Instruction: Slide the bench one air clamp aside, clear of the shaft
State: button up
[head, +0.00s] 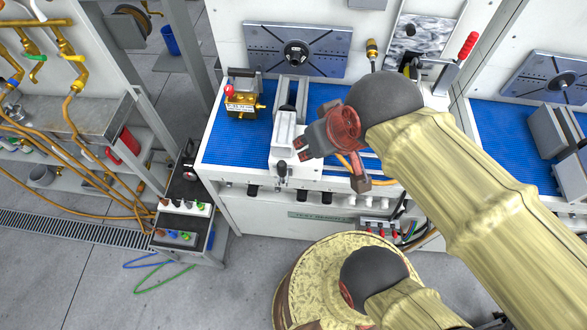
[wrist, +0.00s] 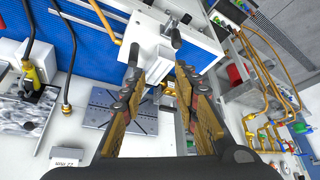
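The bench one air clamp (head: 283,140) is a white block with a dark lever at its front, on pale rails over the blue mat. It lies in front of a slotted grey plate (head: 262,39) whose dark round hub with the shaft (head: 296,53) is on the back wall. My gripper (head: 328,165) is at the clamp's right side. In the wrist view, my gripper (wrist: 158,60) has its fingers apart, with the white clamp (wrist: 150,40) just beyond and partly between the tips. I cannot tell whether they touch it. Nothing is held.
A brass fitting block (head: 241,104) with a red knob sits left of the clamp. A red-handled lever (head: 467,48) stands at the back right. Blue mat (head: 225,145) is bare at the left. A yellow hose (head: 358,168) runs near my gripper.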

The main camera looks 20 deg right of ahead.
jog(key=shift+o, duration=1)
jog(key=shift+d+r+p, duration=0.2)
jog(key=shift+p, duration=0.3)
jog(key=w+d+f+n+g+p, duration=0.2)
jog(key=w+f, duration=0.2)
jog(key=w+d+f+n+g+p, duration=0.1)
jog(key=w+d+f+n+p, duration=0.1)
jog(key=w+f+n+p, duration=0.1)
jog(key=w+d+f+n+g+p, duration=0.2)
jog(key=w+d+f+n, duration=0.1)
jog(key=w+f, duration=0.2)
jog(key=shift+w+f+g+p, duration=0.3)
jog(key=shift+w+p, duration=0.1)
jog(key=shift+w, duration=0.2)
jog(key=shift+w+n, duration=0.1)
jog(key=shift+n, duration=0.7)
jog(key=shift+f+b, duration=0.45)
jog(key=shift+f, duration=3.4)
jog(key=shift+c, duration=0.6)
